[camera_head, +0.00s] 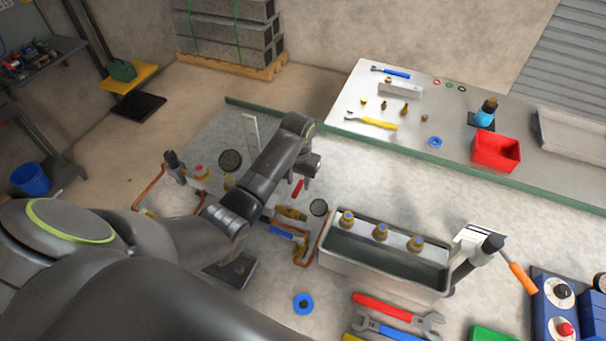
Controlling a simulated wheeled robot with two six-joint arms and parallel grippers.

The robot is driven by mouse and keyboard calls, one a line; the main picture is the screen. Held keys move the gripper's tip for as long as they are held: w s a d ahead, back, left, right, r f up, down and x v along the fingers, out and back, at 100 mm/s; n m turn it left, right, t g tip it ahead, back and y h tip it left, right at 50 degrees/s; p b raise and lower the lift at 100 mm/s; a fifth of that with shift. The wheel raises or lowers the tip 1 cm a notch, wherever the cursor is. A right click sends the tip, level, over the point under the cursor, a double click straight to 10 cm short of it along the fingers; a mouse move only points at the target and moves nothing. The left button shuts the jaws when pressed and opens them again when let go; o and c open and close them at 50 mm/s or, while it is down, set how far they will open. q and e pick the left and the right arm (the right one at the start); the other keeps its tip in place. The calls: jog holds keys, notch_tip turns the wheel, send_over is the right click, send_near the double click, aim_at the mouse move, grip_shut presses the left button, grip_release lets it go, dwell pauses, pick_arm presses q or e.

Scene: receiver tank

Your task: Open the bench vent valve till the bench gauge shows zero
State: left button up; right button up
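My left gripper (306,172) hangs over the bench pipework in the head view. Its fingers are small and dark, and I cannot tell whether they are apart. A small red lever (297,188) shows just below it; I cannot tell whether they touch. A brass valve body (291,213) and a blue lever (283,233) sit below that among copper pipes. A dark round gauge (319,207) is right of the brass body, and another round gauge (230,161) is left of my arm. Their readings are too small to make out. I cannot tell which lever is the vent valve. My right gripper is not in view.
A grey trough (385,274) with brass fittings on its back edge stands right of the pipework. Wrenches (398,313) and a blue tape roll (303,304) lie in front. A red bin (496,151) stands on the back bench. My arm hides part of the pipework.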

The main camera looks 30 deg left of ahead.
pick_arm(q)
jog(key=shift+f, duration=0.65)
jog(key=shift+s+r, duration=0.1)
jog(key=shift+c, duration=1)
grip_shut()
